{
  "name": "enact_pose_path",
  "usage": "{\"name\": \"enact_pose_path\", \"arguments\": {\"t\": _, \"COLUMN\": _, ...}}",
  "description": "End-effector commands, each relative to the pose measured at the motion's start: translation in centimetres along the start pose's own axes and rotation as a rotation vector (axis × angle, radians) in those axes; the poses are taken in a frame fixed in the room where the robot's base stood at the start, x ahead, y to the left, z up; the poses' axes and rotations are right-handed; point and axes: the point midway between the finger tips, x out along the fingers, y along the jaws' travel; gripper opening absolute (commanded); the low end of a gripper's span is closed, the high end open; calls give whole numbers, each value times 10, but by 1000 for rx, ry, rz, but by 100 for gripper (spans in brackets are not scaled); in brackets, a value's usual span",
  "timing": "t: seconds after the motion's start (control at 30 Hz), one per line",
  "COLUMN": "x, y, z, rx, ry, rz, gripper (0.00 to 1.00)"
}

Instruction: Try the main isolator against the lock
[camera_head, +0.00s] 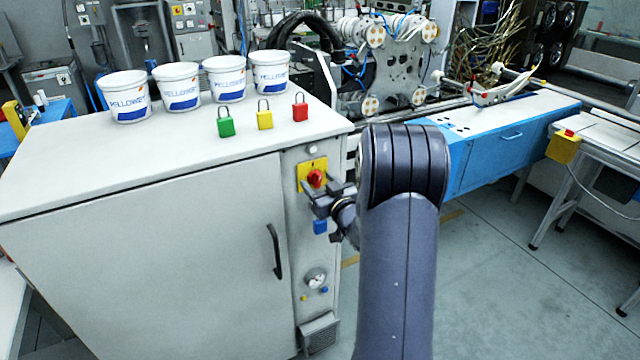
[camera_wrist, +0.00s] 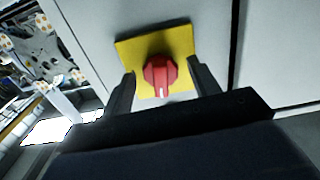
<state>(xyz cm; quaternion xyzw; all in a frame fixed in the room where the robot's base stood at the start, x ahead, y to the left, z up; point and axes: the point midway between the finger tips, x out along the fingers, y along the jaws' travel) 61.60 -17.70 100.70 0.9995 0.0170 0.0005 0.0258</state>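The main isolator is a red rotary knob (camera_head: 315,178) on a yellow plate (camera_head: 305,170), on the narrow right face of the grey cabinet. In the wrist view the red knob (camera_wrist: 160,72) sits on the yellow plate (camera_wrist: 136,52) with a white mark at its lower end. My gripper (camera_head: 320,189) is just in front of the isolator. In the wrist view my gripper (camera_wrist: 161,68) is open, one finger each side of the knob, with gaps visible. A blue block, likely a padlock (camera_head: 320,227), shows just below my gripper; its shackle is hidden.
Green (camera_head: 226,127), yellow (camera_head: 264,119) and red (camera_head: 300,111) padlocks stand on the cabinet top (camera_head: 120,165), before several white tubs (camera_head: 181,88). A black door handle (camera_head: 274,252) and a round dial (camera_head: 316,278) are nearby. Floor right of the cabinet is clear.

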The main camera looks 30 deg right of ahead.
Motion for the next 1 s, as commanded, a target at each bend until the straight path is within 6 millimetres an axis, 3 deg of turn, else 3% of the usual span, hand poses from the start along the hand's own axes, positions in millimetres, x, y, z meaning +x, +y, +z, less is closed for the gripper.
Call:
{"name": "enact_pose_path", "arguments": {"t": 0.5, "x": 0, "y": 0, "z": 0, "rx": 0, "ry": 0, "rz": 0, "gripper": 15}}
{"name": "enact_pose_path", "arguments": {"t": 1.0, "x": 0, "y": 0, "z": 4, "rx": -153, "ry": 2, "rz": 0, "gripper": 14}}
